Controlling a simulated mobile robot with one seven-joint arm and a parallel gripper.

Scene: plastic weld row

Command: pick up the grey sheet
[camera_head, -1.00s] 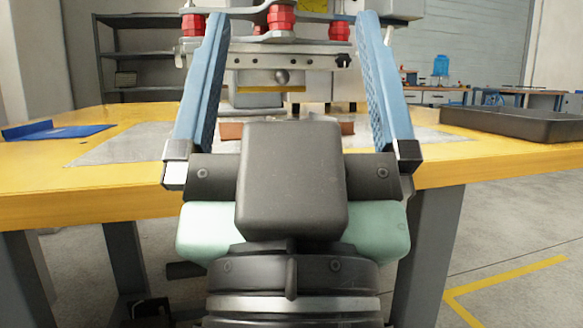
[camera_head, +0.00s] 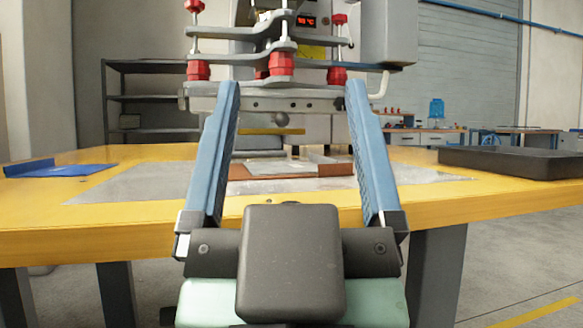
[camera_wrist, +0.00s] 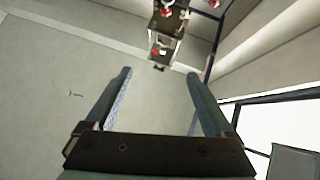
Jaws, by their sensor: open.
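A thin grey sheet (camera_head: 135,184) lies flat across the yellow tabletop in the head view. Its middle is partly hidden by my gripper and by a brown-edged flat piece on it. A smaller pale grey flat area (camera_head: 282,168) shows inside that brown edge; I cannot tell whether it is a separate sheet. My gripper (camera_head: 292,88) is open and empty, its two blue fingers pointing up in front of the table's near edge. In the wrist view my gripper (camera_wrist: 158,74) also shows wide apart fingers with nothing between them, and no sheet is visible there.
A welding press (camera_head: 275,95) with red knobs stands behind the sheet. A blue tray (camera_head: 60,171) lies at the left of the yellow table (camera_head: 90,244), and a black tray (camera_head: 515,162) at the right. Dark shelves (camera_head: 150,105) stand behind. The wrist view shows mostly floor and wall.

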